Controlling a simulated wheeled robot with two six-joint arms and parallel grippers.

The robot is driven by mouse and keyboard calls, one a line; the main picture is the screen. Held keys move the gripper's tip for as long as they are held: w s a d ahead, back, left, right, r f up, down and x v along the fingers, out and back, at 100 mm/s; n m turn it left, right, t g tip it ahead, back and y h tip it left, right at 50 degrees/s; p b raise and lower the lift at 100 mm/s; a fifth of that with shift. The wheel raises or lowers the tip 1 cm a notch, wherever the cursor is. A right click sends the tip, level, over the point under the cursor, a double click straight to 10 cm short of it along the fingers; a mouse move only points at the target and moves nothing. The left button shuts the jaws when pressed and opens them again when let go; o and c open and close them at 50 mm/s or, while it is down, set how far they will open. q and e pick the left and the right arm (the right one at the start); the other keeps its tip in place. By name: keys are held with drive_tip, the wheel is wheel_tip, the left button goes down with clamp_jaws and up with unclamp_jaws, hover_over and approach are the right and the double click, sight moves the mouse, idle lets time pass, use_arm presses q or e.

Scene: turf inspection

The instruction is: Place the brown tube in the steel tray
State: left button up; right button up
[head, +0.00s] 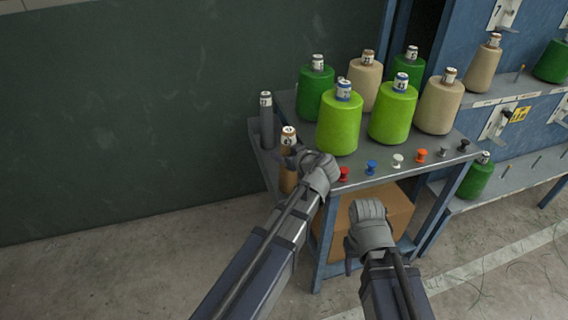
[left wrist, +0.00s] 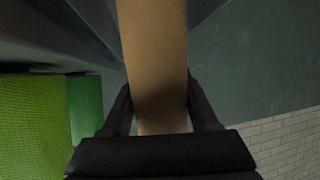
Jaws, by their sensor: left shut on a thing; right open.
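The brown tube (head: 288,179) has a white-labelled top and stands roughly upright at the left end of the table. My left gripper (head: 290,160) is shut around it. In the left wrist view the brown tube (left wrist: 155,60) runs between the two fingers (left wrist: 160,112). A narrow grey ledge, perhaps the steel tray (head: 258,158), shows at the table's left end beside a grey tube (head: 267,125). I cannot tell whether the brown tube's bottom touches it, as my arm hides part of it. My right gripper (head: 368,228) is empty, in front of the table.
Several green, lime and beige yarn cones (head: 339,128) crowd the table top. A row of coloured pegs (head: 371,167) lines its front edge. A cardboard box (head: 385,205) sits underneath. A blue rack (head: 500,120) stands at the right. The floor at the left is clear.

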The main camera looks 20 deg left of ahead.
use_arm(q)
drive_tip(key=shift+f+b, duration=0.65)
drive_tip(key=shift+f, duration=0.5)
use_arm(e)
drive_tip(key=shift+f, duration=1.15)
use_arm(q)
drive_tip(key=shift+f, duration=0.2)
drive_tip(key=o, duration=1.3)
drive_tip(key=shift+r, duration=0.1)
use_arm(e)
drive_tip(key=shift+f, duration=0.1)
use_arm(q)
drive_tip(key=shift+o, duration=0.2)
